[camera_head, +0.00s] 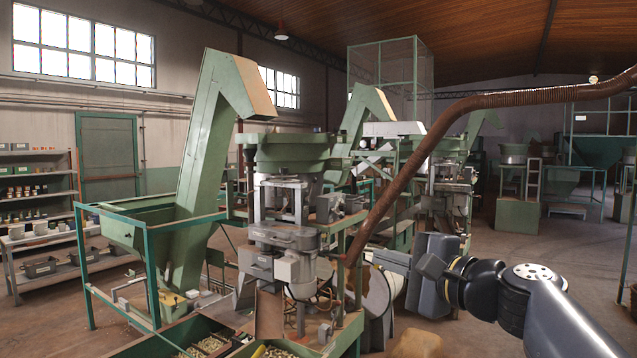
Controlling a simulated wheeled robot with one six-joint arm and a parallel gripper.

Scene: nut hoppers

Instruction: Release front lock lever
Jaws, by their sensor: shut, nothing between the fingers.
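My gripper (432,266) is at the end of my dark arm, which comes in from the lower right.
A green elevator hopper (207,140) stands left of the machine inside a green frame. Bins of nuts (207,346) are at the bottom. A rusty hose (430,140) arches across the right. Shelves (36,195) line the left wall. Open floor lies at the right.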

